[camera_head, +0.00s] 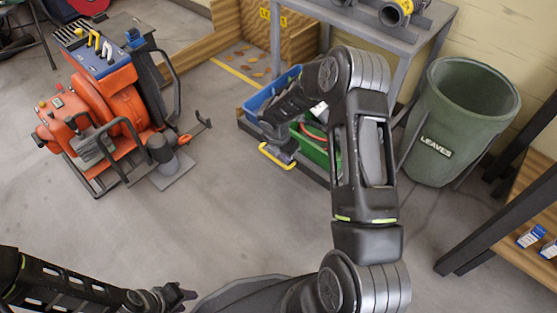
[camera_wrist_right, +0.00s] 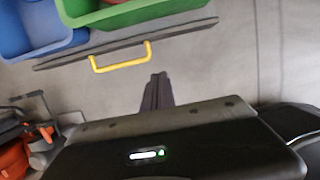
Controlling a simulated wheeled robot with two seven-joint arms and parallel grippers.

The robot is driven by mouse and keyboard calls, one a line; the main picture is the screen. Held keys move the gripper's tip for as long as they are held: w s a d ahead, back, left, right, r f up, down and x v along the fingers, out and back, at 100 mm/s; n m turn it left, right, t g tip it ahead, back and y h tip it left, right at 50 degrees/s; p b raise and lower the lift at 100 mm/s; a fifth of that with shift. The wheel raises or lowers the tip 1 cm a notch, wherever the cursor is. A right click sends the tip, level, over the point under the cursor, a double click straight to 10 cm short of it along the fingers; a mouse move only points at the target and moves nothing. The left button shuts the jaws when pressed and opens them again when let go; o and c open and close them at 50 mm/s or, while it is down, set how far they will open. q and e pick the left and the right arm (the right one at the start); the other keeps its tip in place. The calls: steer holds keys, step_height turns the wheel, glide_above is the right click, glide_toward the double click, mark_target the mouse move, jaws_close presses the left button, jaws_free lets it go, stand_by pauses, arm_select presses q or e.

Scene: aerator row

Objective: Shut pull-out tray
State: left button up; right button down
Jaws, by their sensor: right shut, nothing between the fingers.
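The pull-out tray (camera_head: 244,126) stands pulled out low under the grey bench, carrying a blue bin (camera_head: 268,95) and a green bin (camera_head: 314,152). Its yellow handle (camera_head: 276,158) is on the front edge. In the right wrist view, the dark tray front (camera_wrist_right: 185,31) and the handle (camera_wrist_right: 121,58) lie just beyond my right gripper (camera_wrist_right: 157,77). That gripper is shut and empty, apart from the handle in that view. My right arm hides part of the tray in the head view. My left gripper (camera_head: 180,295) is low at the left, away from the tray; its jaws are unclear.
An orange machine (camera_head: 115,100) stands on the floor to the left. The grey bench (camera_head: 350,22) rises behind the tray. A green leaf bin (camera_head: 458,120) stands right of it. A wooden-shelved rack (camera_head: 530,215) is at the far right. Floor before the tray is clear.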

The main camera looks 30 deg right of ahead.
stand_by(0.3)
steer(key=w+d+f+b, duration=0.1)
steer(key=d+f+b, duration=0.4)
steer(key=f, duration=0.4)
steer(key=shift+w+d+f, duration=0.3)
steer(key=shift+w+d, duration=0.1)
steer(key=shift+d, duration=0.15)
